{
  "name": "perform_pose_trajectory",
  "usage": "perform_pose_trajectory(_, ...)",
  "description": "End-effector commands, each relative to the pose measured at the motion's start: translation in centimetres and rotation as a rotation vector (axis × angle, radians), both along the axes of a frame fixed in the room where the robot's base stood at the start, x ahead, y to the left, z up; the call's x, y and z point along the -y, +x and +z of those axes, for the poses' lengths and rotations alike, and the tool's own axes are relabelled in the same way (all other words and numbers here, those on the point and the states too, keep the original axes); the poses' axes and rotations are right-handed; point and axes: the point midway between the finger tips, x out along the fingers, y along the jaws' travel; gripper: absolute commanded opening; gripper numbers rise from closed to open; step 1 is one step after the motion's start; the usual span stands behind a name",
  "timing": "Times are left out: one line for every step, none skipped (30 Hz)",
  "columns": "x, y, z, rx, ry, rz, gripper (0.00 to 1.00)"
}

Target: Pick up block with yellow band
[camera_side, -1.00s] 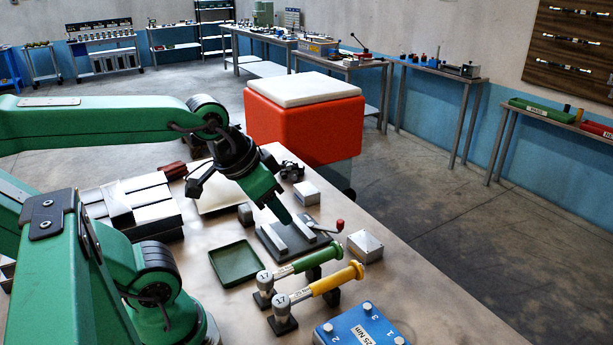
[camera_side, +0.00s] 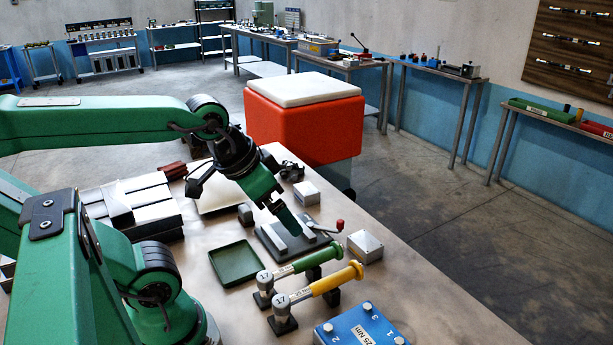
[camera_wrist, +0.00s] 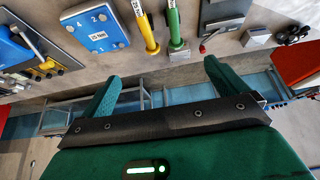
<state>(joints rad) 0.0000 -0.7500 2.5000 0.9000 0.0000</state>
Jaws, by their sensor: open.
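I cannot make out a yellow band on any block in either view. A pale grey metal block (camera_side: 365,246) sits on the table right of the vise, and another (camera_side: 306,193) sits behind the vise. A small dark grey block (camera_side: 245,214) lies left of the vise. In the wrist view, one block (camera_wrist: 256,38) shows a white label. My gripper (camera_side: 283,213) points down above the grey vise (camera_side: 268,243), its green fingers apart. In the wrist view my gripper (camera_wrist: 162,84) is open, with nothing between the fingers.
A shallow green tray (camera_side: 236,264) lies left of the vise. Green-handled (camera_side: 300,263) and yellow-handled (camera_side: 330,282) torque tools lie on stands in front. The vise handle with a red knob (camera_side: 340,225) sticks out right. A blue box (camera_side: 358,328) is near the front.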

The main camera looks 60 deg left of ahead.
Motion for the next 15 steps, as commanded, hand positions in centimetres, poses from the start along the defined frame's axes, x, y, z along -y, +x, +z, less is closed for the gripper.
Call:
perform_pose_trajectory(0.0, 0.0, 0.0, 0.000, 0.000, 0.000, 0.98)
perform_pose_trajectory(0.0, 0.0, 0.0, 0.000, 0.000, 0.000, 0.98)
perform_pose_trajectory(0.0, 0.0, 0.0, 0.000, 0.000, 0.000, 0.98)
perform_pose_trajectory(0.0, 0.0, 0.0, 0.000, 0.000, 0.000, 0.98)
perform_pose_trajectory(0.0, 0.0, 0.0, 0.000, 0.000, 0.000, 0.98)
perform_pose_trajectory(0.0, 0.1, 0.0, -0.001, 0.000, 0.000, 0.98)
perform_pose_trajectory(0.0, 0.1, 0.1, -0.002, 0.000, 0.000, 0.98)
perform_pose_trajectory(0.0, 0.2, 0.1, -0.004, 0.000, 0.000, 0.98)
perform_pose_trajectory(0.0, 0.4, 0.1, -0.007, 0.001, 0.000, 0.98)
perform_pose_trajectory(-0.1, 0.5, 0.1, -0.010, 0.001, 0.000, 0.98)
perform_pose_trajectory(-0.1, 0.7, 0.2, -0.014, 0.001, 0.000, 0.98)
perform_pose_trajectory(-0.1, 1.0, 0.2, -0.020, 0.001, 0.002, 0.98)
perform_pose_trajectory(-0.1, 1.2, 0.2, -0.026, 0.001, 0.002, 0.98)
perform_pose_trajectory(-0.2, 1.5, 0.3, -0.031, 0.002, 0.002, 0.98)
perform_pose_trajectory(-0.2, 2.0, 0.3, -0.040, 0.003, 0.003, 0.98)
